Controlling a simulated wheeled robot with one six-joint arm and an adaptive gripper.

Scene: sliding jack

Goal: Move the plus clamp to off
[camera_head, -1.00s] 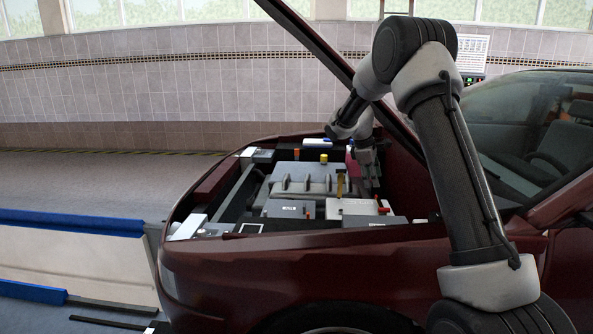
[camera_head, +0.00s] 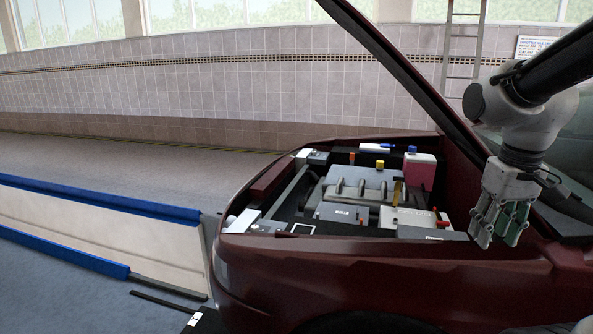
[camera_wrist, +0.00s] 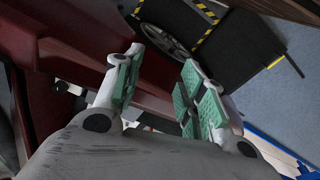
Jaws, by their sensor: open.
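The car's open engine bay holds a white battery-like box (camera_head: 408,216) at its right side. Small red-orange parts (camera_head: 441,224) sit at the box's right end, and a red post stands at its left end. Which of these is the plus clamp I cannot tell at this size. My gripper (camera_head: 497,236) hangs to the right of the bay, over the dark red fender side, fingers pointing down. It is open and empty, apart from the box. In the wrist view my gripper (camera_wrist: 155,88) shows green-padded fingers spread with nothing between them.
The propped hood (camera_head: 400,70) slants above the bay. A pink reservoir (camera_head: 420,171), a yellow cap (camera_head: 380,164) and a grey engine cover (camera_head: 355,187) crowd the bay. A blue-edged barrier (camera_head: 100,225) stands at left. The wrist view shows a wheel (camera_wrist: 165,37) below.

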